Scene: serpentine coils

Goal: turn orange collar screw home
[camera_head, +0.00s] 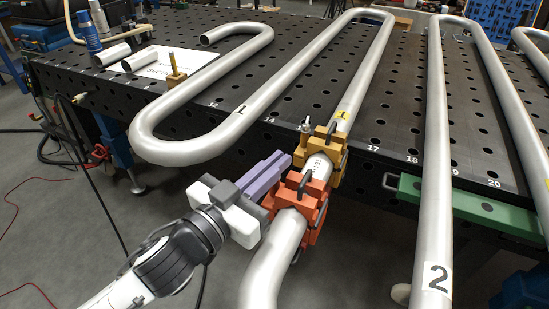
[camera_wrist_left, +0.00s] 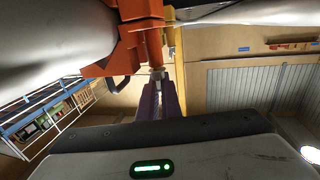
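The orange collar (camera_head: 296,203) is clamped around a thick silver pipe, just in front of a yellow collar (camera_head: 329,158). It also shows in the left wrist view (camera_wrist_left: 128,50). My left gripper (camera_head: 287,160) reaches in from the left with its purple fingers pointing toward the collars. My right gripper is not in view.
The black perforated table (camera_head: 395,110) carries long bent silver pipes (camera_head: 195,92) and stands behind the collars. A second pipe (camera_head: 437,160) marked 2 runs along the right. A green beam (camera_head: 465,207) lies at the table's front edge. Open floor is at lower left.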

